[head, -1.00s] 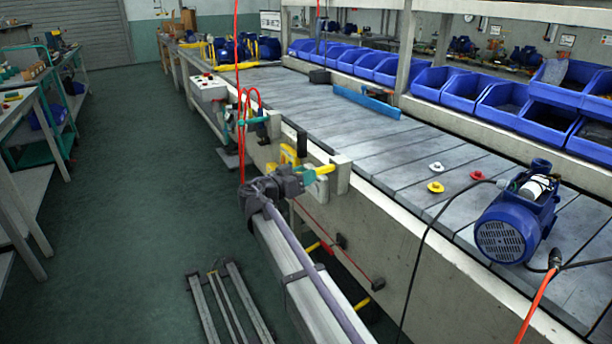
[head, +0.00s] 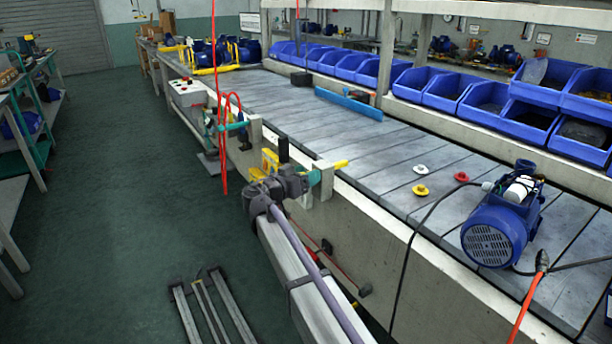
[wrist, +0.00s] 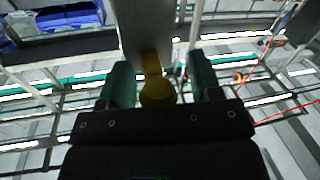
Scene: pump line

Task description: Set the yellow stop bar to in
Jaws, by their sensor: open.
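The yellow stop bar (head: 341,164) runs through a pale bracket (head: 323,182) on the conveyor's near side rail. In the head view its yellow end sticks out past the bracket over the belt. In the wrist view the bar's round yellow end (wrist: 158,93) faces me, between the teal fingers and in front of the grey bracket plate (wrist: 146,28). My gripper (head: 314,178) is at the outer side of the bracket; it also fills the lower wrist view (wrist: 157,88). Its fingers are open, one on each side of the bar. Contact cannot be told.
A blue pump (head: 500,228) with a black cable stands on the belt (head: 390,160) at right. White, red and yellow small parts lie near it. A red hose (head: 222,140) hangs left of my gripper. Blue bins (head: 455,90) line the far side. The floor at left is open.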

